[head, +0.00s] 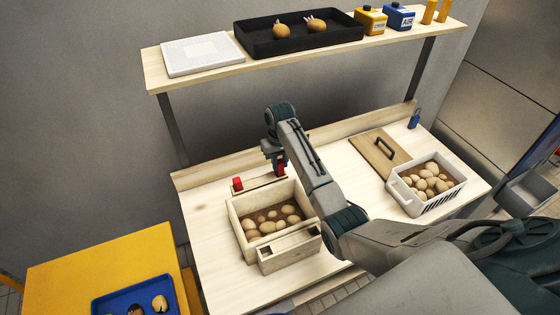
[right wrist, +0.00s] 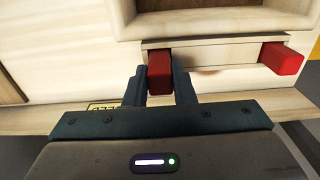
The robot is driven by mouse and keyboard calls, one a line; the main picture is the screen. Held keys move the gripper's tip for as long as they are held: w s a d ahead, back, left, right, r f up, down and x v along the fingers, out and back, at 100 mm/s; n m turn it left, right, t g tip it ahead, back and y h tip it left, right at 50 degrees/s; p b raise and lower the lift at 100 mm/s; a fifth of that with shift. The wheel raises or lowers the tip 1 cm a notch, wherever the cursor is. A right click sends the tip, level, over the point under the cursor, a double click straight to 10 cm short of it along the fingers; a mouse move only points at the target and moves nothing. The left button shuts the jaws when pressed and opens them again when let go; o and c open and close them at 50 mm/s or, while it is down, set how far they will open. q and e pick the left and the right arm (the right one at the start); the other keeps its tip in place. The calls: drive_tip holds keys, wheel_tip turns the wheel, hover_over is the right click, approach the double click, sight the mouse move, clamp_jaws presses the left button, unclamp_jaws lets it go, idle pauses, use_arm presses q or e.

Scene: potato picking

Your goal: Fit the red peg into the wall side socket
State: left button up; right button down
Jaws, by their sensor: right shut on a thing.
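My right gripper (head: 277,163) is shut on a red peg, which shows between its fingers in the right wrist view (right wrist: 160,75). The gripper points down at the wall side of a wooden crate (head: 242,234). The held peg is at one end of the crate's wooden wall-side bar (right wrist: 212,53). I cannot tell whether its tip is inside a socket or just above it. Another red peg (head: 237,184) stands at the bar's other end; it also shows in the right wrist view (right wrist: 282,58). My left gripper is not in view.
The crate holds several potatoes (head: 270,222). A similar bar (head: 290,243) is on its near side. A white basket (head: 435,205) of potatoes and a wooden lid (head: 372,155) are at the right. A shelf (head: 200,78) runs above the bench.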

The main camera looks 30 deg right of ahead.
drive_tip(key=shift+f+b, duration=0.35)
drive_tip(key=shift+f, duration=0.65)
drive_tip(key=c, duration=1.1)
unclamp_jaws()
drive_tip(key=shift+c, duration=0.2)
drive_tip(key=shift+r, duration=0.1)
wheel_tip(320, 180, up, 8)
drive_tip(key=shift+r+b, duration=0.15)
drive_tip(key=shift+b, duration=0.95)
drive_tip(key=shift+r+p, duration=0.75)
drive_tip(key=shift+p, duration=0.2)
drive_tip(key=shift+s+r+p, duration=0.1)
drive_tip(key=shift+r+p, duration=0.4)
